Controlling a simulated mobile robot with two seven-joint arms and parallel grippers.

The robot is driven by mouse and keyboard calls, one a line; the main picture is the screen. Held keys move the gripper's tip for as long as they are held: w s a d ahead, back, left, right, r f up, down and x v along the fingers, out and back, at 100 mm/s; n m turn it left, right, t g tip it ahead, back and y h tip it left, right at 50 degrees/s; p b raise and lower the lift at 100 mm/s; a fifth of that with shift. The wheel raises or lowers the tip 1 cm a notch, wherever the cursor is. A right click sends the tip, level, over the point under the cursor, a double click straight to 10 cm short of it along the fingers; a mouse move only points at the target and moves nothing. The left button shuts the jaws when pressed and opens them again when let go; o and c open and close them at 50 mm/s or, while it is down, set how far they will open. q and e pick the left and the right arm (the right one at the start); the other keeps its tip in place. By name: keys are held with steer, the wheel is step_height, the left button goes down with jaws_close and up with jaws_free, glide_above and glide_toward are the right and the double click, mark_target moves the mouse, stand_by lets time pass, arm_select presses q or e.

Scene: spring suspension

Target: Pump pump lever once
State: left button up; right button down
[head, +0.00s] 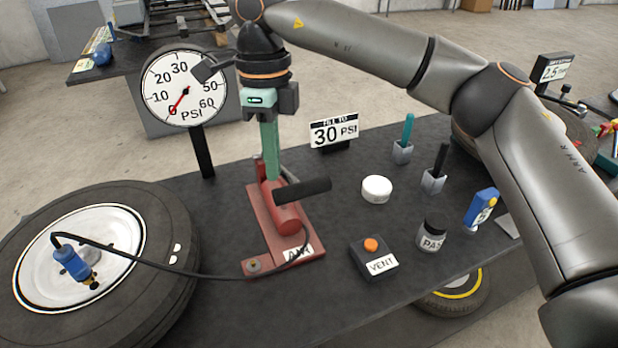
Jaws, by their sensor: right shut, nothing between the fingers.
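The red pump (286,222) stands on the dark bench, with a red base plate under it. Its lever shows as a black handle (305,188) sticking out to the right, low and nearly level. My right gripper (271,178) points down from above with its green fingers shut and empty. The fingertips are just behind and left of the black handle, at the top of the pump; I cannot tell whether they touch it. The round gauge (184,84) has its red needle near 0 PSI. My left gripper is not in view.
A hose runs from the pump to a blue valve fitting (73,264) on the tire (160,250) at left. A vent box (374,257) with an orange button, a white lid (377,189), a jar (432,233) and a "30 PSI" sign (334,131) stand nearby. My right arm spans the upper right.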

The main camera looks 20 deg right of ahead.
mark_target(296, 183)
steer(key=shift+m+t+h, duration=0.3)
steer(key=shift+m+h, duration=0.1)
steer(key=shift+h, duration=0.2)
steer(key=d+r, duration=0.1)
steer(key=w+d+r, duration=0.1)
steer(key=d, duration=0.1)
steer(key=shift+w+d+r, duration=0.2)
steer(key=shift+d, duration=0.1)
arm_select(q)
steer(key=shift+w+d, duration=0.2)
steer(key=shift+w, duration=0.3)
arm_select(e)
steer(key=shift+f, duration=0.1)
steer(key=f+b, duration=0.6)
steer(key=f, duration=0.1)
steer(key=shift+s+d+b, duration=0.2)
steer(key=shift+s+b, duration=0.05)
steer(key=shift+b, duration=0.05)
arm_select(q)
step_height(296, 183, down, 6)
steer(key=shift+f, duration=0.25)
arm_select(e)
steer(key=shift+r, duration=0.1)
steer(key=shift+f+b, duration=1.35)
steer(key=shift+f, duration=0.95)
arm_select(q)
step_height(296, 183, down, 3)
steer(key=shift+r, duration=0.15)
arm_select(e)
steer(key=shift+r, duration=0.1)
